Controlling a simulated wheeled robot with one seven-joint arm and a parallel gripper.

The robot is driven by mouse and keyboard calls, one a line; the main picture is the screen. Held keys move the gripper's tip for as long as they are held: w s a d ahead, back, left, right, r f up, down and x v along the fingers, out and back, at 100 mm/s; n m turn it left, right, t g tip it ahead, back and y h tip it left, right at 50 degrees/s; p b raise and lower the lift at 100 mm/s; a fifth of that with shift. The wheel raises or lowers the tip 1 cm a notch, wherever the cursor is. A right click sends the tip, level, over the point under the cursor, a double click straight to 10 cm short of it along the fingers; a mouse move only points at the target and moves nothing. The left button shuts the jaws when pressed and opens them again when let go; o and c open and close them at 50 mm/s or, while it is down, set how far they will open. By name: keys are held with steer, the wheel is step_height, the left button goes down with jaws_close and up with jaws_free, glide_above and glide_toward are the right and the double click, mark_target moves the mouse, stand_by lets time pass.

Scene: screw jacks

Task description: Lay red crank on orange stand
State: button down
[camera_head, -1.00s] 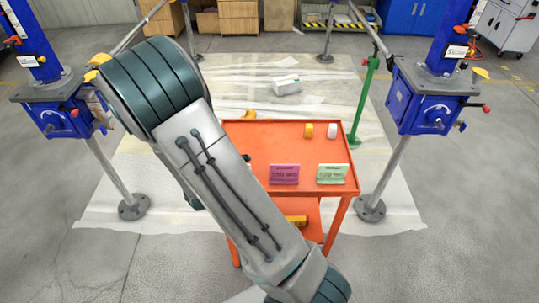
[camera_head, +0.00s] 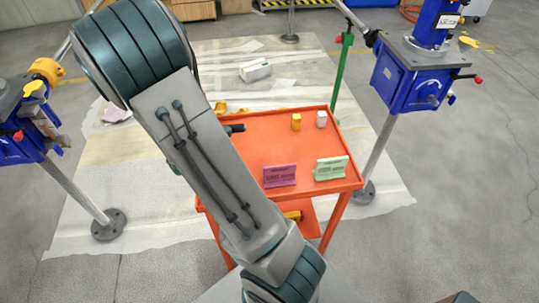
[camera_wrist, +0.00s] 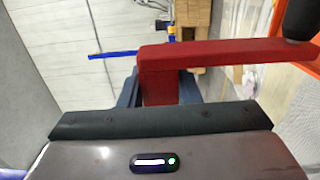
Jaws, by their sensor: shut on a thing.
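The red crank (camera_wrist: 220,53) fills the upper middle of the wrist view, a red bar with a black handle (camera_wrist: 301,18) at its right end. My gripper (camera_wrist: 160,90) is shut on the block-like end of the crank, its dark blue fingers on either side. The orange stand (camera_head: 262,150) is in the middle of the head view, a cart with a flat top and a lower shelf. My arm covers its left part. My gripper is hidden behind the arm there. A dark piece (camera_head: 235,128) shows over the stand's left side; I cannot tell if it is the crank's handle.
The top holds a yellow cylinder (camera_head: 296,122), a white one (camera_head: 321,119), a purple sign (camera_head: 280,176) and a green sign (camera_head: 331,168). Its middle looks clear. Blue screw jacks (camera_head: 412,75) stand either side. A green post (camera_head: 341,75) rises behind.

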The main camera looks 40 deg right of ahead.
steer(key=s+d+f+m+g+h+b, duration=0.1)
steer(key=s+d+m+g+h+b, duration=0.15)
steer(key=s+d, duration=0.4)
steer(key=s+d+m+g+h+b, duration=0.2)
steer(key=s+d+m+g+b, duration=0.15)
steer(key=d, duration=0.55)
steer(key=s+d+f+m+g+h+b, duration=0.1)
steer(key=s+d+m+g+h+b, duration=0.15)
steer(key=s+d, duration=0.4)
steer(key=w+a+f+p, duration=0.1)
steer(key=w+a+f, duration=0.3)
steer(key=w+f, duration=0.6)
steer(key=shift+w+f+n+g, duration=0.35)
steer(key=shift+w+f+g, duration=0.1)
steer(key=shift+w, duration=0.1)
steer(key=shift+f, duration=0.15)
steer(key=c, duration=1.1)
jaws_free()
steer(key=shift+o, duration=0.2)
